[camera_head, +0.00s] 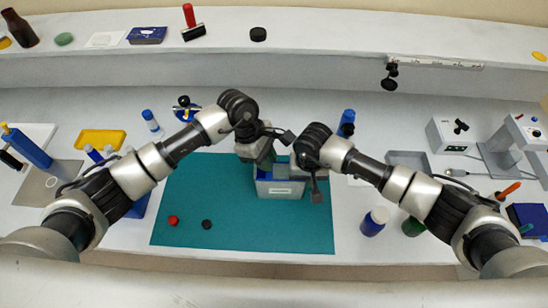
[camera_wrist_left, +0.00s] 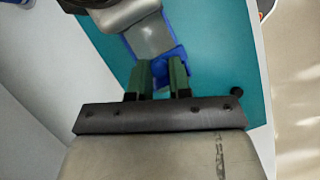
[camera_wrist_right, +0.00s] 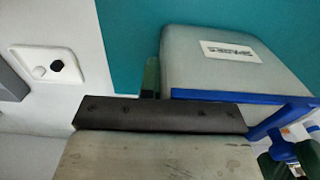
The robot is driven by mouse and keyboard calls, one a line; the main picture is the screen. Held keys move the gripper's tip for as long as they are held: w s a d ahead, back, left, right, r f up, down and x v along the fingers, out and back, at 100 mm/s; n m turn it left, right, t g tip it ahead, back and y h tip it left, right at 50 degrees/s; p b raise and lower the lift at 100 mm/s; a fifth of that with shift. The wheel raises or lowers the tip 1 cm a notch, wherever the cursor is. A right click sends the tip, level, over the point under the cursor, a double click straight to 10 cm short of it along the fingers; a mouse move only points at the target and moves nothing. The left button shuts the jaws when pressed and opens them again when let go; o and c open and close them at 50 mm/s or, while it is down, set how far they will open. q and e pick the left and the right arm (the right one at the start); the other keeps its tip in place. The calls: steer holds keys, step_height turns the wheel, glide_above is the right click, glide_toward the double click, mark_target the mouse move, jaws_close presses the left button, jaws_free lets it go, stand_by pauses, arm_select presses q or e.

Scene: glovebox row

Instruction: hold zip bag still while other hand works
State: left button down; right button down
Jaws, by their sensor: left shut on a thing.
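The zip bag (camera_head: 279,188) is a grey, box-like bag with blue edging and a white printed label, standing on the teal mat. Its label side (camera_wrist_right: 205,75) fills much of the right wrist view. My left gripper (camera_head: 262,165) is at the bag's left end. In the left wrist view its green fingers (camera_wrist_left: 160,78) are closed on a blue part of the bag. My right gripper (camera_head: 314,190) is at the bag's right end. In the right wrist view one green finger (camera_wrist_right: 151,76) shows beside the bag; the other is hidden, so its grip is unclear.
The teal mat (camera_head: 200,190) has a red cap (camera_head: 173,220) and a black cap (camera_head: 207,224) at front left. A blue bottle (camera_head: 374,222) stands right of the mat. A yellow tray (camera_head: 100,139) lies at left, a grey tray (camera_head: 408,160) at right. The mat's left part is mostly clear.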

arm_select(q)
steer(key=a, duration=0.3)
steer(key=shift+a, duration=0.25)
steer(key=c, duration=1.2)
jaws_free()
steer(key=shift+d, duration=0.1)
steer(key=shift+c, duration=0.2)
arm_select(e)
steer(key=shift+d, duration=0.15)
arm_select(q)
steer(key=shift+o, duration=1.1)
steer(key=v, duration=1.2)
arm_select(e)
steer(key=shift+a, duration=0.2)
arm_select(q)
steer(key=shift+s, duration=0.1)
arm_select(e)
steer(key=c, duration=0.6)
jaws_free()
steer(key=shift+o, duration=0.2)
steer(key=o, duration=0.5)
